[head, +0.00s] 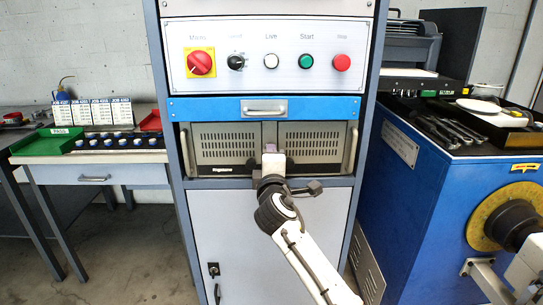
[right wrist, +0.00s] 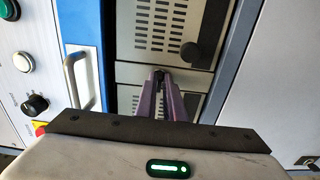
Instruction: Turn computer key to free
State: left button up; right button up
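The computer (head: 226,146) sits in the bay of the grey cabinet, below the blue drawer, with two vented front panels and a plain strip between them. My right gripper (head: 270,150) reaches this middle strip and hides it in the head view. In the right wrist view, the gripper's purple fingers (right wrist: 162,80) nearly meet at the strip around a small dark piece, which looks like the computer key (right wrist: 158,74). The key's turn position is too small to tell. A round black knob (right wrist: 190,52) shows beside the fingertips.
Above the bay are a blue drawer with a handle (head: 264,108) and a control panel (head: 268,80) with a red switch, a black selector and buttons. A lower door (head: 225,225) has a lock. A bench stands left, a blue machine (head: 395,190) right.

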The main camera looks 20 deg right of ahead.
jog(key=shift+o, duration=1.2)
jog(key=shift+s, duration=0.1)
jog(key=v, duration=1)
jog(key=shift+p, duration=0.45)
